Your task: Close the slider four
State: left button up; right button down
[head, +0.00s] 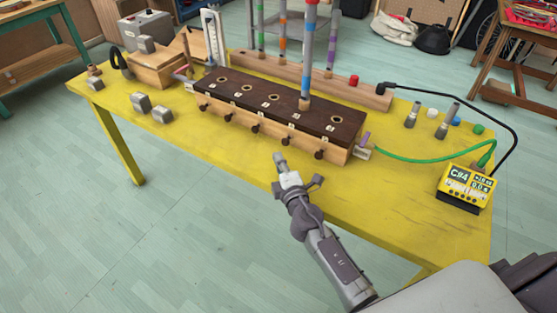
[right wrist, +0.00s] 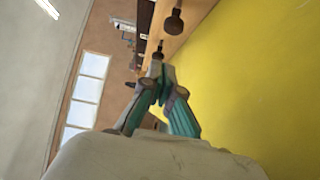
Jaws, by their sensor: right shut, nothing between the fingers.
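A long wooden box (head: 240,114) with a dark brown top stands on the yellow table. Dark slider knobs stick out of its front in a row. The fourth knob from the left (head: 285,142) looks like slider four; the number tags are too small to read. A striped tube (head: 306,65) stands upright at the fourth hole. My right gripper (head: 279,159) is shut and empty, in front of the box just below that knob. In the right wrist view, its fingertips (right wrist: 157,66) are close to a dark knob (right wrist: 158,51); contact is unclear. My left gripper is out of view.
The rightmost knob (head: 319,155) is close to the right of my gripper. Grey blocks (head: 140,103) lie at the left. The table front right of the box is clear.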

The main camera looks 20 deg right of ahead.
jog(key=shift+s+f, duration=0.25)
jog(key=shift+s, duration=0.9)
jog(key=s+b, duration=0.1)
jog(key=s, duration=0.4)
jog(key=shift+s+a, duration=0.1)
jog(key=shift+s, duration=0.05)
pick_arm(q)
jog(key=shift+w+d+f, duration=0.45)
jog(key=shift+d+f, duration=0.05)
pick_arm(e)
jog(key=shift+s+r, duration=0.15)
jog(key=shift+s, duration=0.5)
